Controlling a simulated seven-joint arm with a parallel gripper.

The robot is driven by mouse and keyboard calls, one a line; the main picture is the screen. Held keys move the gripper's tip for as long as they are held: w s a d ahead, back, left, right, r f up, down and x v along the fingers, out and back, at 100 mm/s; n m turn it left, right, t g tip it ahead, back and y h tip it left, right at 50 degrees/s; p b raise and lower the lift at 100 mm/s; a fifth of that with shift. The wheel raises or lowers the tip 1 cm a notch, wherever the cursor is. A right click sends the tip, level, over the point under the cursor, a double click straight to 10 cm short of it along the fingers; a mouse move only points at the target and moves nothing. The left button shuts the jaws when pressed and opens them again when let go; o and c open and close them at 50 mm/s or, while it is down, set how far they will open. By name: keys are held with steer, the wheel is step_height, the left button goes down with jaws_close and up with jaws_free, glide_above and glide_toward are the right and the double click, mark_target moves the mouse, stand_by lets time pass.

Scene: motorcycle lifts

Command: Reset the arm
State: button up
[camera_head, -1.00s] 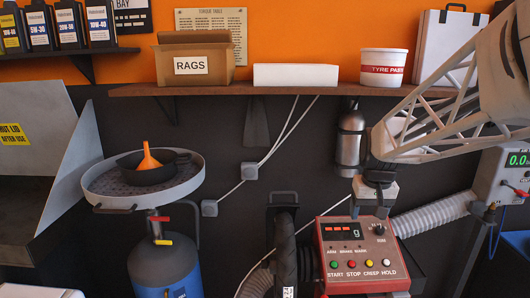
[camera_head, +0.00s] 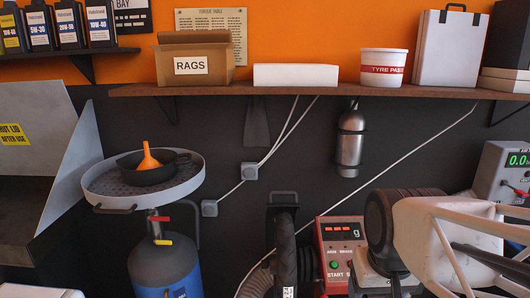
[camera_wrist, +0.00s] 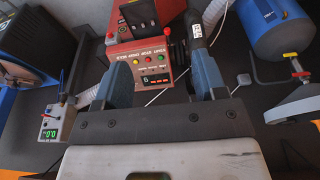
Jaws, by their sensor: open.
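My gripper (camera_wrist: 160,72) is open in the wrist view, its two blue-grey fingers apart with nothing held between them. Past the fingertips is the red control box (camera_wrist: 148,50) with its coloured buttons; I cannot tell the exact gap to it. In the head view my arm fills the lower right, with a dark wrist joint and a pale lattice link. It hides the right side of the red control box (camera_head: 337,235), and my fingers cannot be made out there.
A wooden shelf (camera_head: 300,91) carries a RAGS box (camera_head: 194,65) and a tyre paste tub (camera_head: 383,68). A round drain pan (camera_head: 100,185) stands at left above a blue tank (camera_head: 168,268). An upright black hose handle (camera_head: 284,245) is left of the control box. A grey gauge box (camera_head: 503,170) is at right.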

steer(key=s, duration=0.1)
steer(key=s+f, duration=0.1)
steer(key=s, duration=0.1)
steer(key=shift+s+a+f, duration=0.15)
steer(key=shift+s+a, duration=0.15)
steer(key=shift+w, duration=0.1)
steer(key=shift+c, duration=0.7)
stand_by(0.4)
